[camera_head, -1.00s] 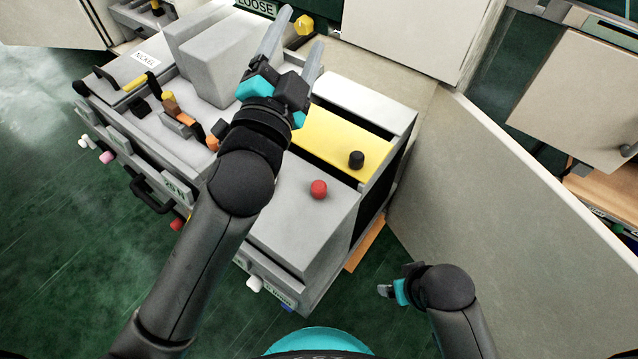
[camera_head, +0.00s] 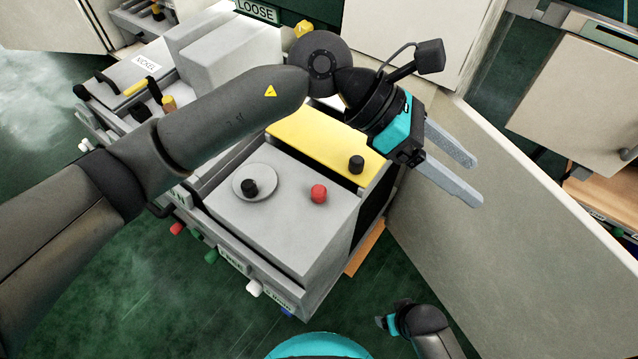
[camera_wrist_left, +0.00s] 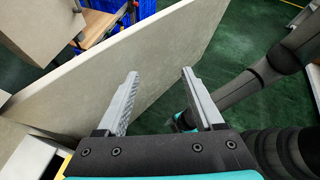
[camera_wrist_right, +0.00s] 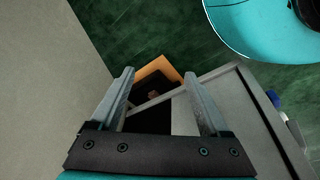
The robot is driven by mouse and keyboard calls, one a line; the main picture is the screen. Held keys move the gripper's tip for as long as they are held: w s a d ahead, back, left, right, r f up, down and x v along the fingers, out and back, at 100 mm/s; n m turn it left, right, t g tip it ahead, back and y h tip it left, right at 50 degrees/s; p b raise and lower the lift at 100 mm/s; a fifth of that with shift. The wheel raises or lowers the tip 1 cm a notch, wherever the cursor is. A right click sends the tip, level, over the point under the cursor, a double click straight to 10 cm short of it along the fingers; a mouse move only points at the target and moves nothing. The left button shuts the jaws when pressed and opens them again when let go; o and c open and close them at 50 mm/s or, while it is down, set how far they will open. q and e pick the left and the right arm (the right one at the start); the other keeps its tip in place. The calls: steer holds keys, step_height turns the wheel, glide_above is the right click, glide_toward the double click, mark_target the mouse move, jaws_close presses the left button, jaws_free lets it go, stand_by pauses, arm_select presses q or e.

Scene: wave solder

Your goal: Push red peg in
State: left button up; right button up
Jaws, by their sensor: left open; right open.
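A red peg (camera_head: 177,229) sticks out of the front side of the grey machine, in a row with a green peg (camera_head: 211,256), a white peg (camera_head: 255,288) and a blue one (camera_head: 287,312). A round red knob (camera_head: 319,193) stands on the machine's grey top. My left gripper (camera_head: 476,181) is open and empty, past the machine's right end, beside the beige panel; it also shows in the left wrist view (camera_wrist_left: 160,73). My right gripper (camera_head: 382,322) is low at the bottom of the head view; in the right wrist view (camera_wrist_right: 158,73) it is open and empty.
The grey machine (camera_head: 300,235) has a yellow plate (camera_head: 325,143) and a black knob (camera_head: 356,165) on it. A tall beige panel (camera_head: 510,215) stands to its right. My left arm covers part of the machine's left half. Green floor lies free in front.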

arm_select(q)
steer(key=w+a+f+m+t+y, duration=0.2)
steer(key=w+a+f+y, duration=0.2)
steer(key=a+f+y, duration=0.15)
steer(key=t+y, duration=0.2)
steer(key=y, duration=0.4)
glide_toward(318, 189)
arm_select(e)
step_height(318, 189, down, 4)
steer(key=s, duration=0.3)
arm_select(q)
step_height(318, 189, down, 9)
steer(key=b, duration=0.4)
steer(key=shift+s+r, duration=0.1)
steer(key=shift+r, duration=0.05)
steer(key=shift+f+b, duration=0.4)
steer(key=shift+f, duration=0.4)
arm_select(e)
steer(key=w+a+r, duration=0.2)
steer(key=w+r, duration=0.3)
steer(key=r, duration=0.3)
steer(key=shift+w, duration=0.1)
arm_select(q)
jaws_close()
